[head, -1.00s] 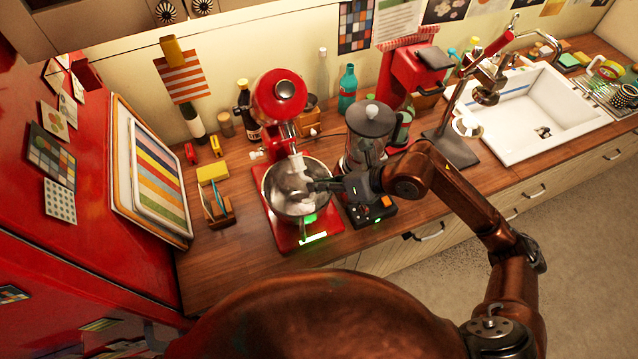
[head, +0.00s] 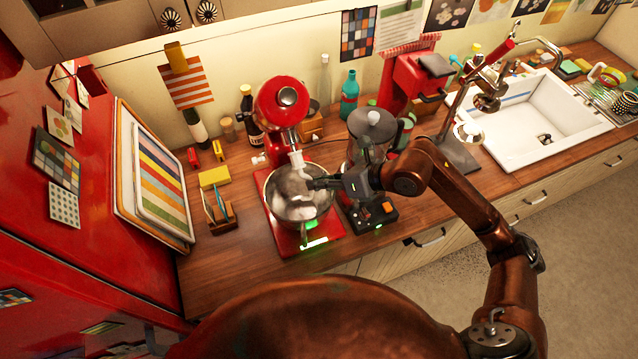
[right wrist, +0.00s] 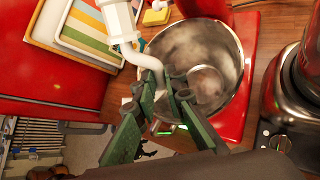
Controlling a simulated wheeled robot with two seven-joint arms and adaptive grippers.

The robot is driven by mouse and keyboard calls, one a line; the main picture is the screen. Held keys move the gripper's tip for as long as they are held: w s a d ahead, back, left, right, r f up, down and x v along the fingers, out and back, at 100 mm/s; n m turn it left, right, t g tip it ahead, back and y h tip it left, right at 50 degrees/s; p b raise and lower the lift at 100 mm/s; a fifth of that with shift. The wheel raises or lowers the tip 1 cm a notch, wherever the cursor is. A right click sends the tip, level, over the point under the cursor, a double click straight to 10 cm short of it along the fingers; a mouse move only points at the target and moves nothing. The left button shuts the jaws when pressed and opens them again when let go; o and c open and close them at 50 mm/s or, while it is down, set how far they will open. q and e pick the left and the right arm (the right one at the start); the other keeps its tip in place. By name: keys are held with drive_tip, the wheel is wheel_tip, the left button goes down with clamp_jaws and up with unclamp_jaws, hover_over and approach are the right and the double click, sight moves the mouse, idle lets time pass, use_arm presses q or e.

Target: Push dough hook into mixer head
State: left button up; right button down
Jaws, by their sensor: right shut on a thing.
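The red stand mixer's tilted-up head (head: 283,104) stands over a steel bowl (head: 276,206). The white dough hook (head: 297,158) is just below the mixer head, above the bowl. Whether its top is seated in the head or only close to it I cannot tell. My right gripper (head: 314,184) is shut on the hook's curved lower part, coming in from the right over the bowl rim. In the right wrist view, the fingers (right wrist: 164,88) close around the hook's bent rod (right wrist: 145,61), below its thick white collar (right wrist: 118,20). My left gripper is not in view.
A blender (head: 371,140) stands close right of the mixer, near my right forearm. A wooden holder (head: 220,214) and yellow box (head: 214,177) are to the left. Striped trays (head: 160,185) lean on the red fridge. Counter at front left is clear.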

drive_tip(key=shift+w+a+r, duration=0.2)
drive_tip(key=shift+w+r, duration=0.4)
drive_tip(key=shift+r, duration=0.1)
drive_tip(key=c, duration=1.9)
unclamp_jaws()
drive_tip(key=v, duration=1.2)
drive_tip(key=shift+f, duration=0.1)
